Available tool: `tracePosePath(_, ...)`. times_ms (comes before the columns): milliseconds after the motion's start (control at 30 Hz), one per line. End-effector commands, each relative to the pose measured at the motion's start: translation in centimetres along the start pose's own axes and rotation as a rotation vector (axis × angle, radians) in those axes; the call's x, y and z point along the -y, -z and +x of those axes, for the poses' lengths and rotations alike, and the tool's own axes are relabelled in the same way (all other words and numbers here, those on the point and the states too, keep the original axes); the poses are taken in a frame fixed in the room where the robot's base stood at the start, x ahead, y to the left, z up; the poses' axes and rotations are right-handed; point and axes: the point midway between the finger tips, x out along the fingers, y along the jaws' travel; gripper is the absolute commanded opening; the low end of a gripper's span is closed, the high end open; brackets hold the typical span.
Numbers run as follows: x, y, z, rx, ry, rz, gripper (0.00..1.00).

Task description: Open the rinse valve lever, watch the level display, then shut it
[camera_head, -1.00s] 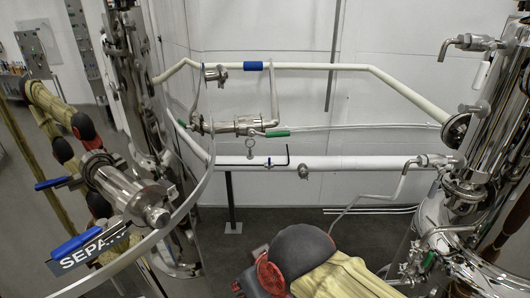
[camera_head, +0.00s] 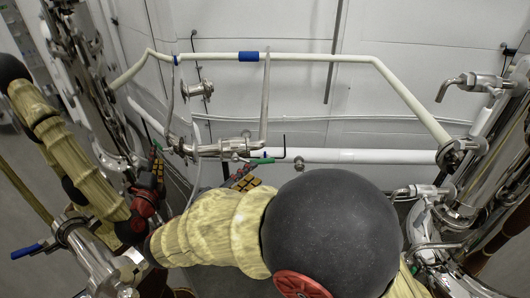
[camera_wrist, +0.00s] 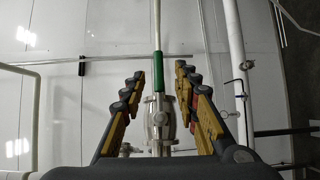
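A green-handled lever (camera_head: 262,160) sits on a steel valve body (camera_head: 222,148) on the pipework at the middle of the head view. I cannot tell from a label that it is the rinse valve. The green handle (camera_wrist: 158,64) also shows in the wrist view, above the steel valve body (camera_wrist: 158,118). My gripper (camera_wrist: 160,72) is open, with one finger on each side of the handle and a gap on both sides. In the head view my gripper (camera_head: 203,157) is partly hidden behind my arm. No level display can be made out.
A pale pipe with a blue band (camera_head: 248,57) runs above the valve. A white pipe (camera_head: 350,156) runs behind it. Steel tank fittings (camera_head: 475,170) stand at the right, and a blue-handled lever (camera_head: 27,250) is at the lower left.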

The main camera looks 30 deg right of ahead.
Motion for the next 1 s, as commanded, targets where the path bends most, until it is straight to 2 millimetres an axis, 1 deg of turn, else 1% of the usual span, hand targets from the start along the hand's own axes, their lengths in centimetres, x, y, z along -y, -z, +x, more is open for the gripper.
tracePosePath(67, -0.2, 0.3, 0.3, -0.007, -0.014, 0.001, 0.31)
tracePosePath(167, -0.2, 0.2, 1.4, -0.005, -0.014, 0.002, 0.31)
tracePosePath(400, -0.2, 0.2, 5.0, -0.003, -0.012, 0.002, 0.31)
tracePosePath(600, -0.2, 0.2, 7.0, -0.005, -0.011, 0.002, 0.31)
tracePosePath(767, -0.2, 0.3, 7.6, -0.007, -0.010, 0.002, 0.31)
tracePosePath(1000, -0.2, 0.3, 7.6, -0.007, -0.010, 0.002, 0.30)
